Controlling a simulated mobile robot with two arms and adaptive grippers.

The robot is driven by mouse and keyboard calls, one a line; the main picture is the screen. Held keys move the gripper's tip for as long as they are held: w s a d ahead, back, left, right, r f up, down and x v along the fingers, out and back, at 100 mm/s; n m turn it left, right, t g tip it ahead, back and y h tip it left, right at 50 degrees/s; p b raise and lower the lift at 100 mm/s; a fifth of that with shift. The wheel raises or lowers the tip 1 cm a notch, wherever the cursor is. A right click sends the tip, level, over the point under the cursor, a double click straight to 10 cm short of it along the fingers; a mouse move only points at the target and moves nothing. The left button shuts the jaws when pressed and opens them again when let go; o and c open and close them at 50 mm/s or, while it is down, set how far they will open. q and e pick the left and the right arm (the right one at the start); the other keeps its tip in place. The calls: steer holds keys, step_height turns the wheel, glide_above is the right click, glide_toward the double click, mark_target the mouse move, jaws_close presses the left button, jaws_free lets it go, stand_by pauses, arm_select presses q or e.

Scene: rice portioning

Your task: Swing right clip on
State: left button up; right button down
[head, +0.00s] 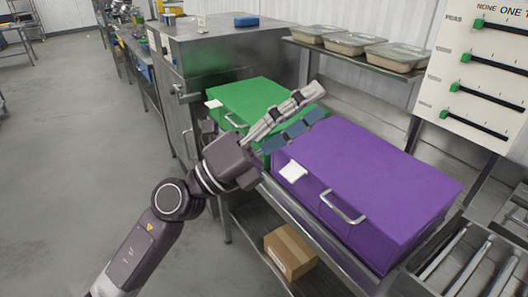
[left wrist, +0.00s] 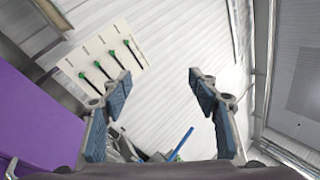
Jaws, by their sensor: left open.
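A purple box (head: 375,175) with a flat closed top stands on the metal counter. A bent metal loop (head: 343,208) sits on its front, and a white tag (head: 293,171) hangs at its near left corner. A green box (head: 250,98) stands to its left with a similar metal loop (head: 235,121). I cannot tell which part is the right clip. My left gripper (head: 308,106) is open and empty, above the gap between the boxes. Its spread fingers show in the left wrist view (left wrist: 160,82), with the purple box (left wrist: 35,120) at the left edge. My right gripper is out of view.
A shelf (head: 340,50) with food trays runs behind the boxes. A white board (head: 480,75) with green-ended black sliders is at the upper right. A steel cabinet (head: 240,55) stands behind the green box. A cardboard box (head: 290,252) sits on the lower shelf. The floor at left is clear.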

arm_select(q)
steer(key=s+d+f+m+g+y, duration=0.1)
steer(key=d+f+m+g, duration=0.15)
steer(key=m+g, duration=0.2)
steer(key=m+y, duration=0.5)
steer(key=y, duration=0.9)
glide_toward(292, 171)
steer(key=b+x, duration=0.3)
steer(key=x, duration=0.3)
steer(key=shift+s+a, duration=0.1)
steer(key=shift+d+f+b, duration=0.2)
steer(key=shift+b, duration=0.1)
steer(key=shift+c, duration=0.4)
steer(key=c, duration=1.2)
